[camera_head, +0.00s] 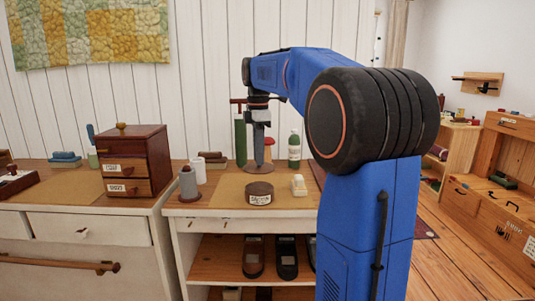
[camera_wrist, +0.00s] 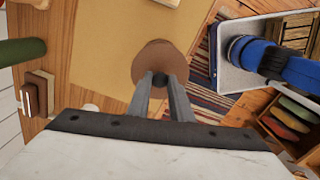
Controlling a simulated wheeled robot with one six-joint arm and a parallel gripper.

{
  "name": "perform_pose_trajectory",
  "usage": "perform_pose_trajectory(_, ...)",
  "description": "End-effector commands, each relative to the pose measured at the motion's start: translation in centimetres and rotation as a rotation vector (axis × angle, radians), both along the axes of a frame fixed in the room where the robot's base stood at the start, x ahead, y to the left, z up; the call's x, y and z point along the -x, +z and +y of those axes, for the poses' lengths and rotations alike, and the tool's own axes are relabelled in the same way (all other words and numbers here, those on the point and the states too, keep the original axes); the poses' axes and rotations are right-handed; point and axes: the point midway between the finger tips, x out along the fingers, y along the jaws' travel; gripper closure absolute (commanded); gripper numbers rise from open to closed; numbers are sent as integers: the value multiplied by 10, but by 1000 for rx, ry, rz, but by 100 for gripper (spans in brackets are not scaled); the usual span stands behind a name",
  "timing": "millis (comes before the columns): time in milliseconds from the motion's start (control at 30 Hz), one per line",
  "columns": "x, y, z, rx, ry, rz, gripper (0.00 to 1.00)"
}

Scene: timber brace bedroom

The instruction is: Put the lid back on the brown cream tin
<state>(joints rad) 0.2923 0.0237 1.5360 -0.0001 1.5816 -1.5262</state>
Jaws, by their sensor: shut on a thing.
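The brown cream tin (camera_head: 260,196) stands upright on the tan mat, with a white label facing me. Its top looks flat and dark, with no knob. My gripper (camera_head: 259,163) points straight down above and behind the tin in the head view. In the wrist view my gripper (camera_wrist: 160,85) is shut on the dark knob of a round brown lid (camera_wrist: 158,58). The lid is seen from above, with the mat beyond it. The tin cannot be told apart from the lid there. The gap between lid and tin cannot be judged.
A green bottle (camera_head: 294,149) is behind. A wooden drawer box (camera_head: 136,162) stands further left. The tan mat (camera_head: 228,192) has bare room around the tin.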

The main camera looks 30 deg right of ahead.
Motion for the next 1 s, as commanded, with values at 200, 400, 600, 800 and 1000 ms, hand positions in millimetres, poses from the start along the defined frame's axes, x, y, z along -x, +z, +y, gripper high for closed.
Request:
perform_pose_trajectory(200, 0, -12, 0, 0, 0, 1, 100)
perform_pose_trajectory(400, 0, -28, 0, 0, 0, 1, 100)
perform_pose_trajectory(600, 0, -44, 0, 0, 0, 1, 100)
perform_pose_trajectory(800, 0, -56, 0, 0, 0, 1, 100)
perform_pose_trajectory(1000, 0, -62, 0, 0, 0, 0, 100)
